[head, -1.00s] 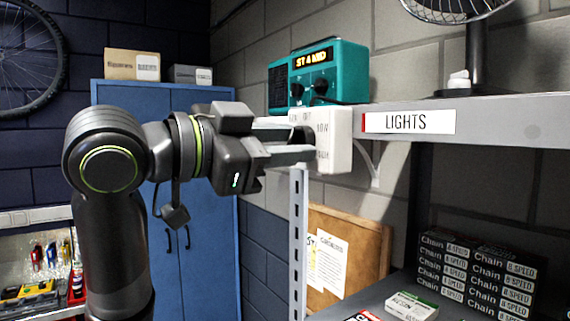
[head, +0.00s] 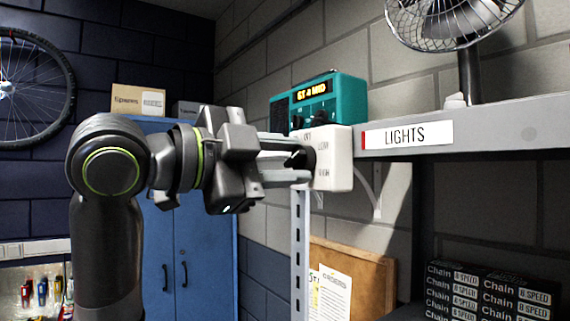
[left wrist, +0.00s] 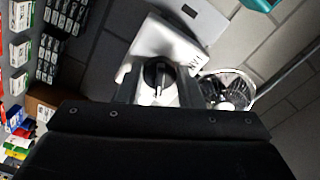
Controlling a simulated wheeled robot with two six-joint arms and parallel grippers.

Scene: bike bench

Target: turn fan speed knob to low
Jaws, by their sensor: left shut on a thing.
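The dark round fan speed knob (head: 308,158) sits on the face of a white box (head: 338,160) at the end of the shelf. Labels that look like OFF, LOW and HIGH are printed around it, small and partly covered. My left gripper (head: 301,160) reaches in from the left with its two fingers on either side of the knob, shut on it. In the left wrist view the knob (left wrist: 157,74) lies between the fingers, with a pale pointer line towards the bottom of the picture. Which label it faces I cannot tell. My right gripper is not in view.
A grey shelf (head: 500,128) with a LIGHTS label (head: 405,135) runs right from the box. A teal radio (head: 335,95) is behind the box. Chain boxes (head: 490,295) stand below. A blue cabinet (head: 200,240) is behind my arm.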

